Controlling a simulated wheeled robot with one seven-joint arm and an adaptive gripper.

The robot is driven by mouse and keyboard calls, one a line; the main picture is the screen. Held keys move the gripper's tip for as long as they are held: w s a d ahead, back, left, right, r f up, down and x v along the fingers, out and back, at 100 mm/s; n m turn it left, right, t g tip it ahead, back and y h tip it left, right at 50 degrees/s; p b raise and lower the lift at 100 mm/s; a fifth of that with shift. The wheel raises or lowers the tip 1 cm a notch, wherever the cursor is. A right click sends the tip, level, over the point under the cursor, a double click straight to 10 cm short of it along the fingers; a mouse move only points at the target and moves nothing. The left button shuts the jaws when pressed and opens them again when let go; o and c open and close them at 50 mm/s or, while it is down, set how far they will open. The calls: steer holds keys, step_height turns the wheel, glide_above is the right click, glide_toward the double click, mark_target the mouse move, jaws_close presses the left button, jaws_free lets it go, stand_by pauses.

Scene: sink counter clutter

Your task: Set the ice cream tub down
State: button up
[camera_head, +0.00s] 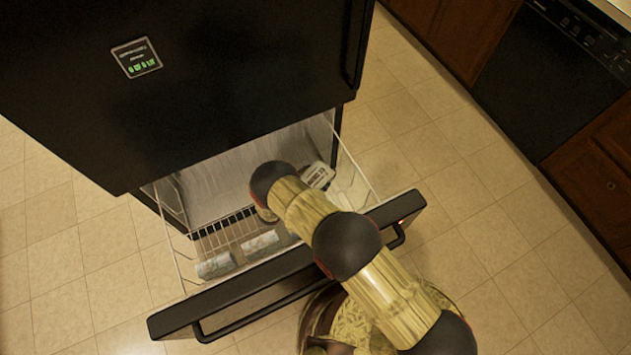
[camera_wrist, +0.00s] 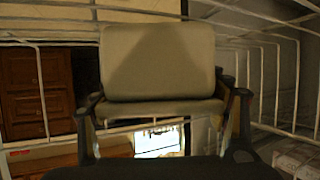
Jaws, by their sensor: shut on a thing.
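A plain grey-beige tub (camera_wrist: 158,62), which I take to be the ice cream tub, fills the upper middle of the wrist view. My gripper (camera_wrist: 160,104) is shut on it, with one dark finger at each side. White basket wires show around and beyond the tub. In the head view my arm reaches over the front of the open freezer drawer (camera_head: 262,290) and down into its basket. The arm hides my fingers and most or all of the held tub there. I cannot tell whether the tub touches the basket.
A white labelled package (camera_head: 318,175) lies at the basket's right side. Pale wrapped items (camera_head: 216,265) lie near its front left. The basket floor shows bare wires (camera_head: 222,230) left of my arm. The black fridge (camera_head: 230,80) overhangs the back. Tiled floor surrounds the drawer.

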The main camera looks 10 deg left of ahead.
steer(key=shift+a+f, duration=0.1)
steer(key=shift+f, duration=0.3)
steer(key=shift+f, duration=0.1)
steer(key=o, duration=1.6)
steer(key=shift+f, duration=0.1)
steer(key=shift+o, duration=0.2)
steer(key=shift+s+a+r, duration=0.1)
steer(key=shift+s+r, duration=0.2)
steer(key=shift+r, duration=0.05)
steer(key=p+v, duration=0.3)
steer(key=v, duration=0.8)
steer(key=shift+s+a, duration=0.1)
